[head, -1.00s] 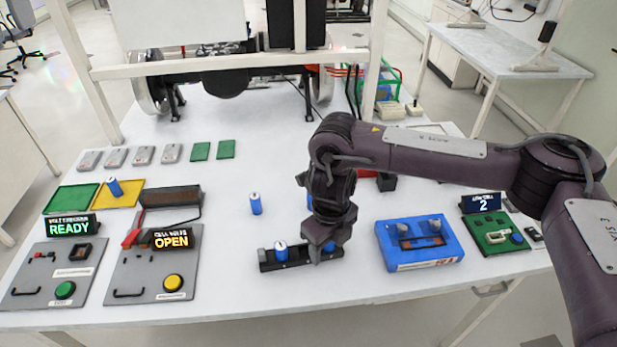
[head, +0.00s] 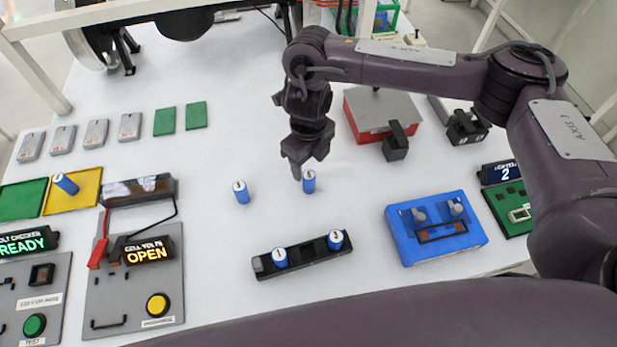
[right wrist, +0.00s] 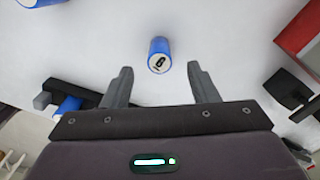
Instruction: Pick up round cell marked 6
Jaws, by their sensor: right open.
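The round cell marked 6 (right wrist: 159,55) is a blue cylinder with a pale top bearing a dark digit. In the right wrist view it stands upright just beyond and between my fingertips. My right gripper (right wrist: 163,82) is open and empty. In the head view the right gripper (head: 297,172) hangs above the white table, close beside this cell (head: 309,182). Another blue cell (head: 241,191) stands to its left. Two blue cells, left (head: 280,257) and right (head: 336,239), stand in a black holder (head: 306,260) nearer me. My left gripper is not in view.
A blue fixture (head: 405,245) is at right, with a red and grey box (head: 370,120) behind it. A panel reading OPEN (head: 112,298) is at left. Another blue cell (head: 66,183) lies on a yellow tray (head: 88,188). White table is clear around the cell.

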